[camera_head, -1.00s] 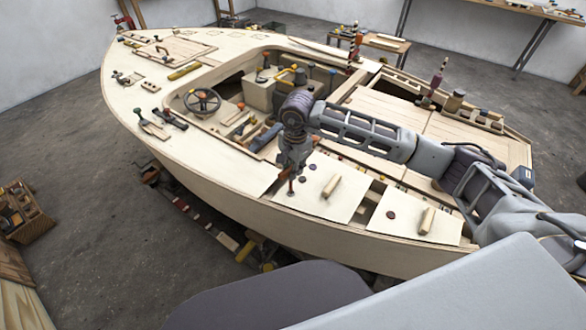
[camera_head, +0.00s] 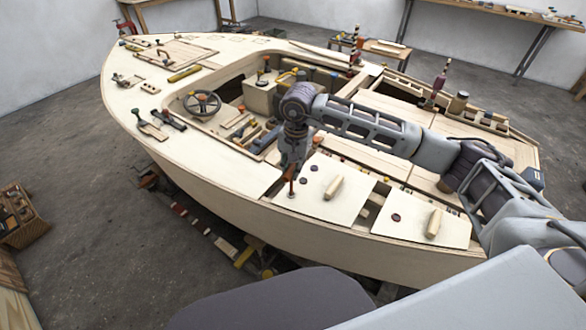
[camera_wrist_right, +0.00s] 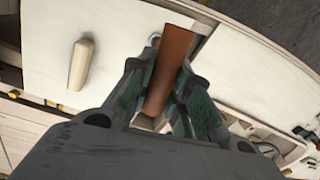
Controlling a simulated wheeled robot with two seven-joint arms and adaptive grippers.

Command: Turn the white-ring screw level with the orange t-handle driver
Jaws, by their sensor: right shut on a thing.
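My right gripper (camera_head: 291,172) is over the near deck edge, at the left corner of a pale hatch panel. It is shut on the orange t-handle driver (camera_wrist_right: 170,68), whose orange-brown handle sits between the green finger pads in the right wrist view. In the head view a thin reddish part of the driver (camera_head: 291,187) points down at the panel. A pale round spot (camera_wrist_right: 154,40) shows beside the driver in the wrist view; I cannot tell if it is the white-ring screw. The contact at the driver's tip is too small to tell. My left gripper is not in view.
The panel carries a wooden grip bar (camera_head: 334,187), and small dark round fittings (camera_head: 304,181) lie beside the driver. A second panel with a grip bar (camera_head: 434,223) is to the right. A steering wheel (camera_head: 202,103) stands further left. Grey floor surrounds the hull.

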